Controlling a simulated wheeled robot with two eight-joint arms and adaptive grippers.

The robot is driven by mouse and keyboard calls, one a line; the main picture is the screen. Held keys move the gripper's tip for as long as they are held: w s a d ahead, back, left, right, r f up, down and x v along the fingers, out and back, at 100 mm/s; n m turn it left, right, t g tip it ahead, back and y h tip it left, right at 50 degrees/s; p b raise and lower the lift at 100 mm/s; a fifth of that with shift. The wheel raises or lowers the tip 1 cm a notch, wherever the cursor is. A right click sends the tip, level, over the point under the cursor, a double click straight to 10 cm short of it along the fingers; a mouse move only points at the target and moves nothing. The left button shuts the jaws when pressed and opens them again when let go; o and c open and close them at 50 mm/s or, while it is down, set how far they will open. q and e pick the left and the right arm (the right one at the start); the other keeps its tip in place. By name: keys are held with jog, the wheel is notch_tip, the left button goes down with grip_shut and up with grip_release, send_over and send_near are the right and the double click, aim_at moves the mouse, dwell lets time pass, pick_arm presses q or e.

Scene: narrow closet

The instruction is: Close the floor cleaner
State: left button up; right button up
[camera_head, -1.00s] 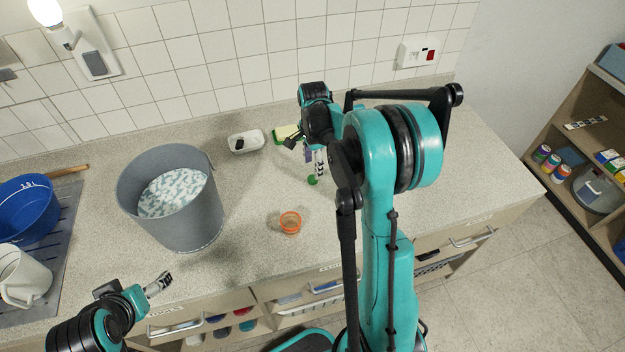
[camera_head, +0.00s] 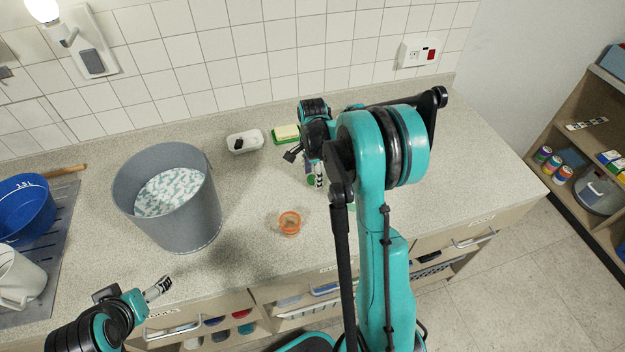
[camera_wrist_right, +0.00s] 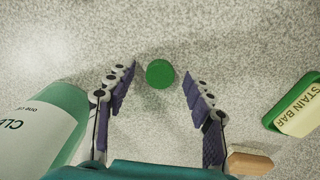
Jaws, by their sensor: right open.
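A round green cap (camera_wrist_right: 160,73) lies on the speckled counter; it also shows in the head view (camera_head: 311,180). My right gripper (camera_wrist_right: 159,84) is open and points down, with its fingers on either side of the cap and apart from it. A white and green bottle with partly readable lettering (camera_wrist_right: 38,125), likely the floor cleaner, is at the left of the wrist view; its top is not shown. In the head view my right arm hides most of it. My left gripper (camera_head: 159,288) hangs over the counter's front edge; its opening is unclear.
A stain bar on a green tray (camera_head: 286,133) and a white dish (camera_head: 244,142) stand at the back. A small orange cup (camera_head: 289,223) is in front. A grey bucket (camera_head: 183,222) stands left. A brown-ended object (camera_wrist_right: 248,163) lies beside my right finger.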

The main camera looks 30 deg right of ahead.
aim_at(313, 178)
jog(key=c, duration=0.8)
notch_tip(313, 178, up, 10)
jog(key=p, duration=0.2)
jog(key=shift+p, duration=0.35)
